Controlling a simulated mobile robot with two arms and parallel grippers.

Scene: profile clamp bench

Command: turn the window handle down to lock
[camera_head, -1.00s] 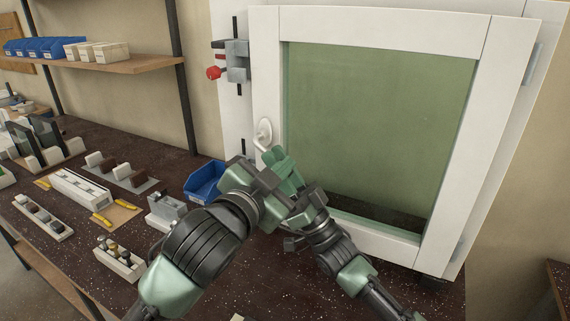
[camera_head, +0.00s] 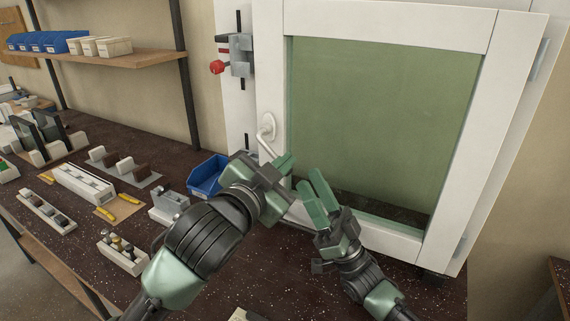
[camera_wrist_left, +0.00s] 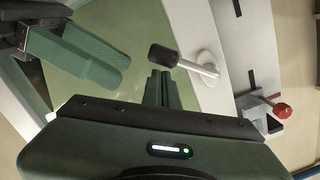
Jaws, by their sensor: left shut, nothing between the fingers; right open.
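The white window handle (camera_head: 267,127) is on the left stile of the white-framed window (camera_head: 400,30). Its lever slants down and to the right in the head view, and its lower end is hidden by my left gripper. In the left wrist view the handle (camera_wrist_left: 207,68) shows a white rosette and a lever with a dark end, close to the fingertips. My left gripper (camera_head: 287,164) is shut and empty, just below the handle; contact cannot be told. My right gripper (camera_head: 312,184) is open and empty, to the right, in front of the lower glass.
A clamp with a red knob (camera_head: 217,67) is on the post left of the window. A blue bin (camera_head: 207,177) stands on the dark bench below. Several small trays and blocks fill the bench at left. A shelf (camera_head: 110,62) with bins is behind.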

